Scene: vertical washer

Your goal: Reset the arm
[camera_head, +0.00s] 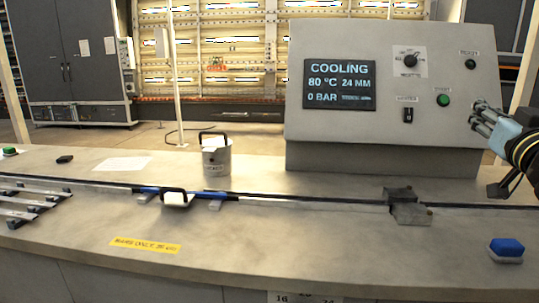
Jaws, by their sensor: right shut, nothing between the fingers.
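My right gripper (482,116) is at the right edge of the head view, raised above the counter beside the right side of the control panel (437,133). Its fingers are shut and hold nothing. They point left toward the panel's face, close to the green button (443,100); I cannot tell whether they touch the panel. Part of my right arm is cut off by the picture's edge. My left gripper is not in view.
The panel's screen (339,84) reads COOLING. On the counter (300,250) are a grey canister (216,160), a rail with a white-topped handled block (176,199), a dark metal block (407,208) and a blue-and-white block (507,249). The front middle is mostly clear.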

